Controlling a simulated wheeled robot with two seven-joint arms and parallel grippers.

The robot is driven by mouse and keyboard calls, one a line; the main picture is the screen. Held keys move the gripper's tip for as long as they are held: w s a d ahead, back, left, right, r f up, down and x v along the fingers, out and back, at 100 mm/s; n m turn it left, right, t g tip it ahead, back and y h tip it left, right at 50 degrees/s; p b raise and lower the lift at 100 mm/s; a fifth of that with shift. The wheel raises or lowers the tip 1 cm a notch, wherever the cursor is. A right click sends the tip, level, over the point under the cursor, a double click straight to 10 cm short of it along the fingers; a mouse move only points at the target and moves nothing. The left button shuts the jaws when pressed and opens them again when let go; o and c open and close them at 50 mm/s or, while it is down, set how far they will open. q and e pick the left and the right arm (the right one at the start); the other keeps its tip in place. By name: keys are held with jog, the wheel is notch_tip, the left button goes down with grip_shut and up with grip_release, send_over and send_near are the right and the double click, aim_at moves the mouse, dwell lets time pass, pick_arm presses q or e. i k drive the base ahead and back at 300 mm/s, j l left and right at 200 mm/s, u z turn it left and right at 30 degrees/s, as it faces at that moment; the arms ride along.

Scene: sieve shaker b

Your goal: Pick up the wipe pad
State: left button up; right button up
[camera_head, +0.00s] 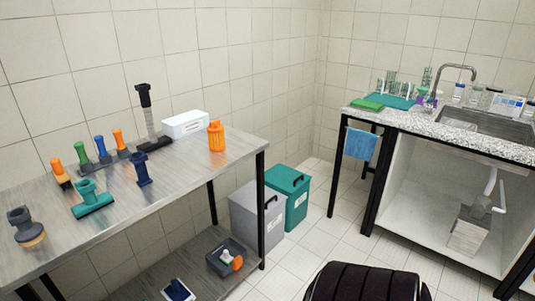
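No object is clearly marked as the wipe pad. A flat bright green pad (367,105) lies near the left front corner of the sink counter (442,124), by a teal mat (395,101). A blue pad-like item (178,290) lies on the lower shelf of the left table, cut by the bottom edge. A blue cloth (360,144) hangs below the counter's left end. I cannot tell which of these is the wipe pad. Neither of my grippers is in view.
The metal table (155,196) on the left holds several brush-like tools, a white box (185,124) and an orange container (216,137). Grey (258,218) and teal (288,199) bins stand beside it. A sink (500,122) and several bottles are at right.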

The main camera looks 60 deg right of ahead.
aim_at(226, 259)
jog(key=z, duration=1.8)
